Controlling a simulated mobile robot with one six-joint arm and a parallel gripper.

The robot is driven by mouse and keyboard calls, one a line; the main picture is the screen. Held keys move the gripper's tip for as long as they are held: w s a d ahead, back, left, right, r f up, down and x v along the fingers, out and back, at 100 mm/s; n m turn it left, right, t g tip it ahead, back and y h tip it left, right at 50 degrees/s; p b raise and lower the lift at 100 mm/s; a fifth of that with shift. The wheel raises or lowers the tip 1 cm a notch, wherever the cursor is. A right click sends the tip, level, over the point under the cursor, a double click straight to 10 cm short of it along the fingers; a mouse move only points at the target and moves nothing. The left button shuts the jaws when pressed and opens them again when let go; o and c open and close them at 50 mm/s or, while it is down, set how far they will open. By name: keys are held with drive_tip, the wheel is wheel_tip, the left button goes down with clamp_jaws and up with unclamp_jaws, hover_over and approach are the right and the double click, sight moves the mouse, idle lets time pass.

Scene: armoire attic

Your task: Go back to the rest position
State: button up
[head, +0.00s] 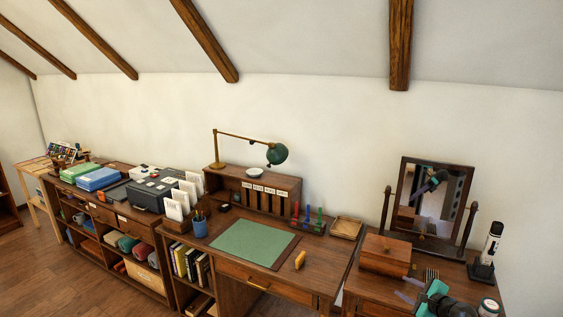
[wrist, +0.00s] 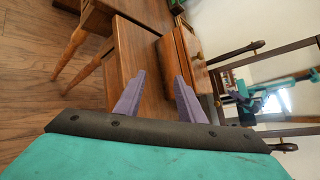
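My gripper (head: 404,287) is at the lower right of the head view, teal and black with purple fingers. It is over the small wooden table (head: 365,285), close to a wooden box (head: 384,252). In the wrist view, the two purple fingers of my gripper (wrist: 159,76) stand apart with nothing between them, so it is open and empty. The wooden box (wrist: 188,62) shows just beyond the right finger.
A tilting mirror (head: 432,195) stands behind the box and reflects my arm. A black-and-white bottle-shaped item (head: 492,243) stands to the right. Wooden floor (head: 60,285) is open at front left.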

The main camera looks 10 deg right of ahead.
drive_tip(key=a+f+n+g+y, duration=0.25)
drive_tip(key=a+f+n, duration=0.3)
drive_tip(key=a, duration=0.65)
drive_tip(key=a+f+n+g+y, duration=0.1)
drive_tip(key=a+f+n+g, duration=0.4)
drive_tip(key=a, duration=0.7)
drive_tip(key=s+a+f+n+g+h, duration=0.2)
drive_tip(key=s+a+f+n+g, duration=0.1)
drive_tip(key=s+a+n, duration=0.4)
drive_tip(key=s+a+f+n+g+h, duration=0.3)
drive_tip(key=s+a+n, duration=0.2)
drive_tip(key=a+n, duration=0.3)
drive_tip(key=s+f+g+b, duration=0.5)
drive_tip(key=s+f+b, duration=0.5)
drive_tip(key=s+f, duration=1.4)
wheel_tip(320, 180, down, 5)
drive_tip(key=shift+s+r, duration=0.15)
drive_tip(key=shift+s, duration=0.25)
drive_tip(key=shift+c, duration=0.6)
